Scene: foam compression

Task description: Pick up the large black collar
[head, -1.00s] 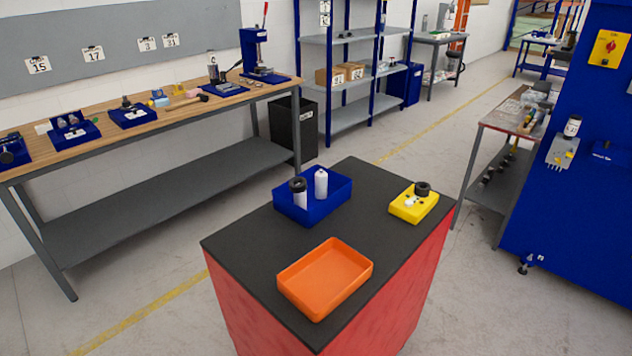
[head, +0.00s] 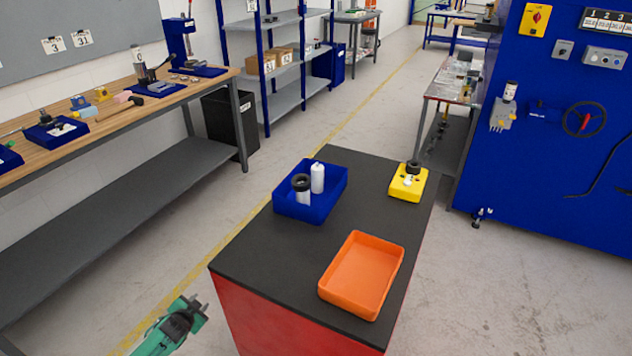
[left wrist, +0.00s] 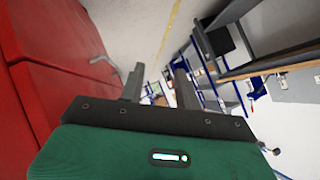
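Two black collars show in the head view. One (head: 413,167) sits at the back of the yellow block (head: 401,191) on the cart. The other (head: 300,182) sits on top of a white cylinder in the blue bin (head: 328,205). I cannot tell for sure which is the large one. My left gripper (head: 199,303) is low at the left front of the cart, apart from both collars. In the left wrist view its two fingers (left wrist: 159,88) stand apart with nothing between them. My right gripper is in neither view.
The red cart's black top (head: 270,255) also bears an orange tray (head: 362,274) at the front. A white bottle (head: 317,177) stands in the blue bin. A wooden workbench (head: 110,112) lies to the left and a blue machine (head: 560,130) to the right. The floor between is clear.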

